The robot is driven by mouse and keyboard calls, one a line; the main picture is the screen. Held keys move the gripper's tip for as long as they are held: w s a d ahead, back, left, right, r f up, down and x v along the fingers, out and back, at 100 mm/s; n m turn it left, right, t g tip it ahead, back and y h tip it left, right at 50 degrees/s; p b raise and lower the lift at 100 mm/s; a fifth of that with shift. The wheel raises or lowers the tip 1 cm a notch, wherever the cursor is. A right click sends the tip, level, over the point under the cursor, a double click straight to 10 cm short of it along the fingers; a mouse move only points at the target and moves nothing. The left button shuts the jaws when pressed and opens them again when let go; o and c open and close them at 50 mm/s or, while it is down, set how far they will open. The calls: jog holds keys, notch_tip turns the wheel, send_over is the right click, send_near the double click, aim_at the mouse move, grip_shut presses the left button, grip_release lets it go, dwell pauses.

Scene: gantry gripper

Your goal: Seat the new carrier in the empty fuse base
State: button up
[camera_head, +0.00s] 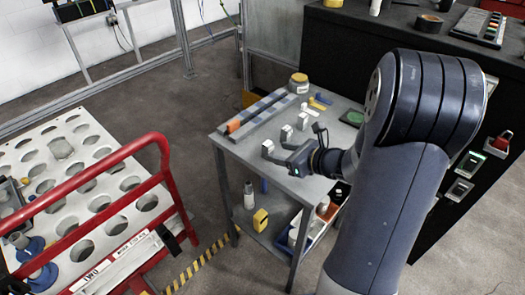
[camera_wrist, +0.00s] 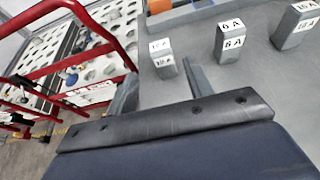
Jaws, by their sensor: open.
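Three pale grey-white block carriers stand in a row on the grey table. The left one (camera_wrist: 163,60) has a label I cannot read surely, the middle one (camera_wrist: 230,42) reads 6 A, and the right one (camera_wrist: 296,24) has a two-digit label, unclear. In the head view they are the near carrier (camera_head: 267,147), the middle carrier (camera_head: 286,133) and the far carrier (camera_head: 302,121). My gripper (camera_wrist: 160,86) is open and empty, low over the table, with the left carrier beyond the gap between its fingers. I cannot make out the empty fuse base with certainty.
The grey table (camera_head: 235,150) also bears a long grey rail (camera_head: 258,112), a jar (camera_head: 298,83) and small yellow and blue pieces. A red-railed cart (camera_head: 110,160) with a holed white top stands left. A dark counter (camera_head: 330,45) stands behind. Floor shows between cart and table.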

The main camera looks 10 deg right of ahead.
aim_at(271, 149)
jog(key=shift+d+x, duration=0.1)
jog(key=shift+x, duration=1.55)
jog(key=shift+d+x, duration=0.15)
jog(key=shift+x, duration=1.55)
jog(key=shift+w+f, duration=0.1)
jog(key=shift+f, duration=0.05)
jog(key=shift+c, duration=0.4)
jog(key=c, duration=1)
